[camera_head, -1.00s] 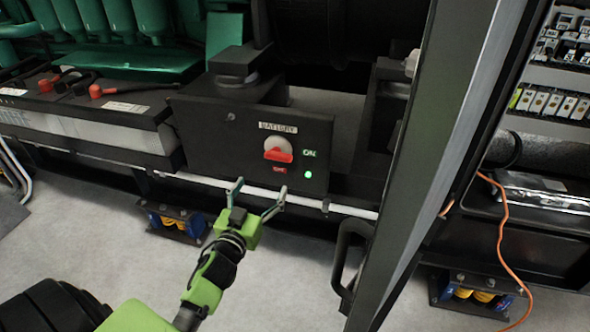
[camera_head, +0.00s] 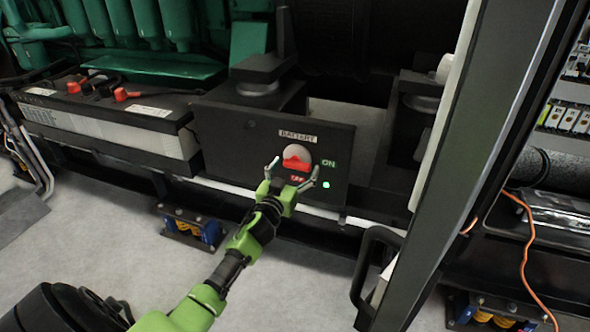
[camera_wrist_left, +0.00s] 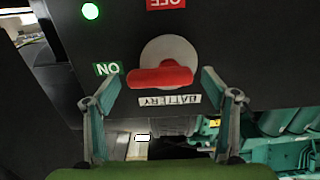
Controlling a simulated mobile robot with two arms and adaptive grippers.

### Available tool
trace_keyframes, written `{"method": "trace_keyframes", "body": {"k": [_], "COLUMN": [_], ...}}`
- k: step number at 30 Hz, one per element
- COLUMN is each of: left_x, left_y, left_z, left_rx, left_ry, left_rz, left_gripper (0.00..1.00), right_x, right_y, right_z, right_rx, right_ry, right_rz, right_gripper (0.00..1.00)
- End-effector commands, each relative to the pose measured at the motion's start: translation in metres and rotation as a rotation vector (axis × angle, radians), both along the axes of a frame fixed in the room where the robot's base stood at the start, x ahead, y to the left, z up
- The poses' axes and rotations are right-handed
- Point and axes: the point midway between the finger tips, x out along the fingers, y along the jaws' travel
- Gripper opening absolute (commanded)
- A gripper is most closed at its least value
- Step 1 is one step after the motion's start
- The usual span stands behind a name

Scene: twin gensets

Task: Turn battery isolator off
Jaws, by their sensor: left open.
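The battery isolator (camera_head: 298,163) is a red handle on a pale round disc, set in a black panel (camera_head: 232,138) under a "BATTERY" label. The handle lies roughly sideways. A green "ON" label (camera_head: 328,163) with a lit green lamp (camera_head: 326,184) is to its right, and a red "OFF" label is below. In the left wrist view, which looks upside down, the red handle (camera_wrist_left: 160,77) shows between the fingers. My left gripper (camera_head: 291,176) is open, its fingers on either side of the handle. I cannot tell whether they touch it. My right gripper is not in view.
A battery (camera_head: 110,115) with red terminal caps stands left of the panel. A grey frame post (camera_head: 480,150) with a black handle (camera_head: 368,265) rises on the right. An orange cable (camera_head: 528,250) hangs beyond it. The floor in front is mostly clear.

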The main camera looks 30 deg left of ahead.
Motion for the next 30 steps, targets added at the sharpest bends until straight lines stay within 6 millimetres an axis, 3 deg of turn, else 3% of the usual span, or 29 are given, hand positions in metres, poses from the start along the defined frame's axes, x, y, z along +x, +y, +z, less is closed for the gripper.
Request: {"method": "trace_keyframes", "body": {"k": [5,9,20,30], "left_x": [-0.0002,-0.0003,-0.0005,-0.0005], "left_y": [-0.0001,-0.0003,-0.0005,-0.0006], "left_z": [0.0000,-0.0001,-0.0008,-0.0044], "left_rx": [0.000,0.000,0.031,0.237], "left_ry": [0.000,0.000,0.007,0.058], "left_rz": [0.000,0.000,-0.001,0.000], "left_gripper": [0.75,0.39,0.39,0.39], "right_x": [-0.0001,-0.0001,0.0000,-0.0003], "right_y": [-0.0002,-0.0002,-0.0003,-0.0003], "right_z": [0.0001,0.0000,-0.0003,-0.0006], "right_rx": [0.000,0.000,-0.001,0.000], "right_ry": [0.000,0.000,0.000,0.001], "right_rz": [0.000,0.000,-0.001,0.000], "right_gripper": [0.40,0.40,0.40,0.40]}}
